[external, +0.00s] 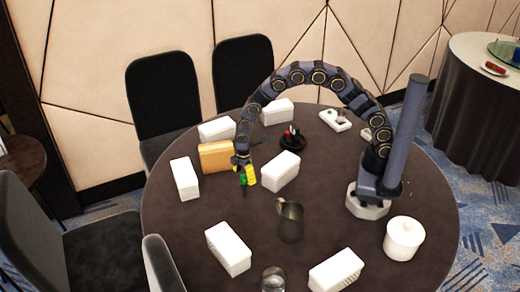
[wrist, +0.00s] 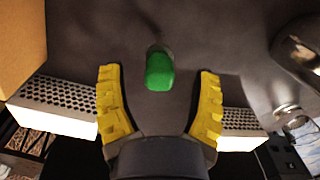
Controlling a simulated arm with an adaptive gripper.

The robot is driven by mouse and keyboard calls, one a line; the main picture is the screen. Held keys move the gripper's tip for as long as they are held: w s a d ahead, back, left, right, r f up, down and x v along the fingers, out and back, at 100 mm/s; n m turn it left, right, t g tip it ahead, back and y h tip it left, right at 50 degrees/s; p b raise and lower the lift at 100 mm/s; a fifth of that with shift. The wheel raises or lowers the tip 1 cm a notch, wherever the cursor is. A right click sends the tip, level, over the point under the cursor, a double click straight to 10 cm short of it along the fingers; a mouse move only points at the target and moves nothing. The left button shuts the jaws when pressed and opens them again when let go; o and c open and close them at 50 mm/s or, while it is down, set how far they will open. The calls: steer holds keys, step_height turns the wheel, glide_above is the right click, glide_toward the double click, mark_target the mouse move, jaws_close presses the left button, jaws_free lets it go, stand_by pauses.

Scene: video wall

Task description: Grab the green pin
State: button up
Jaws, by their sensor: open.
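The green pin (wrist: 159,72) shows in the wrist view as a rounded green piece, upper middle, over the dark table. It lies between the two yellow fingertips of my gripper (wrist: 157,76), with a clear gap on each side. My gripper is open and does not touch it. In the external view my gripper (external: 248,175) points down low over the table, left of centre. A small bit of the green pin (external: 243,187) shows just under the yellow fingers; the rest is hidden.
A white box (external: 280,171) stands close on the right and an orange box (external: 214,157) on the left. A metal jug (external: 290,221) is in front to the right. Several more white boxes ring the round table (external: 195,222). A white lidded pot (external: 403,240) stands near my base.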

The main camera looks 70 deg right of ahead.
step_height(320, 180, down, 2)
jaws_close()
steer(key=shift+r, duration=0.15)
